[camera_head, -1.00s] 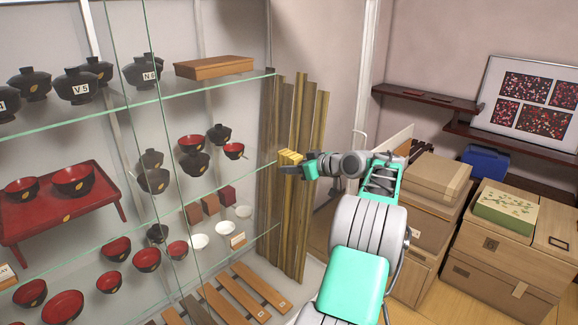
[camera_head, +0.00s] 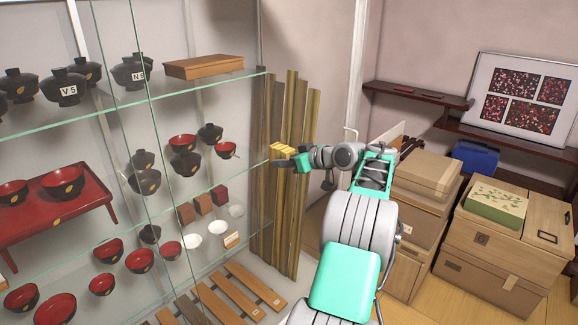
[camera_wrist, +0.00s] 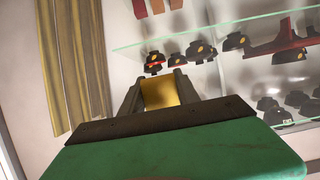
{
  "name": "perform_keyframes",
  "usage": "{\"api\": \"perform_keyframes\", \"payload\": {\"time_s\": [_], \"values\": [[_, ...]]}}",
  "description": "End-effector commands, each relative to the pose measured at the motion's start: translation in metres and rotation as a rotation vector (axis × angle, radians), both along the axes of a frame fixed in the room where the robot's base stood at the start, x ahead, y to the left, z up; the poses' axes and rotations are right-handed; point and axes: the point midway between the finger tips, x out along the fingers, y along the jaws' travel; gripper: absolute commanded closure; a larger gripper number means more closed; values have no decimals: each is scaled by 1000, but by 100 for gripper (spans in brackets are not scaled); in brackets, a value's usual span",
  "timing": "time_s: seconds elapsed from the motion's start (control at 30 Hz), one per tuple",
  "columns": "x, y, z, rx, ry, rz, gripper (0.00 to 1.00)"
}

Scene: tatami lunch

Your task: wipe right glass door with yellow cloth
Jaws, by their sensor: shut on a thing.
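My gripper (camera_head: 283,156) is shut on the yellow cloth (camera_head: 281,149), which is folded into a small block at the fingertips. In the wrist view the cloth (camera_wrist: 160,93) shows between the two fingers. The glass front of the display cabinet (camera_head: 190,190) stands to the left of my gripper in the head view, with a vertical pane edge near its middle. The glass is clear, so I cannot tell whether the cloth touches it.
Glass shelves (camera_head: 60,124) hold black lidded bowls (camera_head: 132,72), red bowls and a red tray table (camera_head: 55,225). Upright wooden slats (camera_head: 290,200) stand behind my gripper. Wooden boxes (camera_head: 495,258), one with a green box (camera_head: 496,202) on top, stand at the right.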

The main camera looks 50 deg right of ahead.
Motion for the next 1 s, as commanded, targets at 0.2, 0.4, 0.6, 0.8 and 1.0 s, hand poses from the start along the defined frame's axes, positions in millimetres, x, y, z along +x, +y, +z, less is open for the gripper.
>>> {"api": "perform_keyframes", "payload": {"time_s": [0.2, 0.4, 0.6, 0.8, 1.0], "values": [[2, 12, -2, 0, -1, 4, 95], [1, 32, -5, -3, -1, 7, 95], [-1, 43, -1, 0, -1, 4, 95], [-2, 57, -4, -3, -1, 4, 95], [-4, 74, -3, 0, -1, 2, 95]]}}
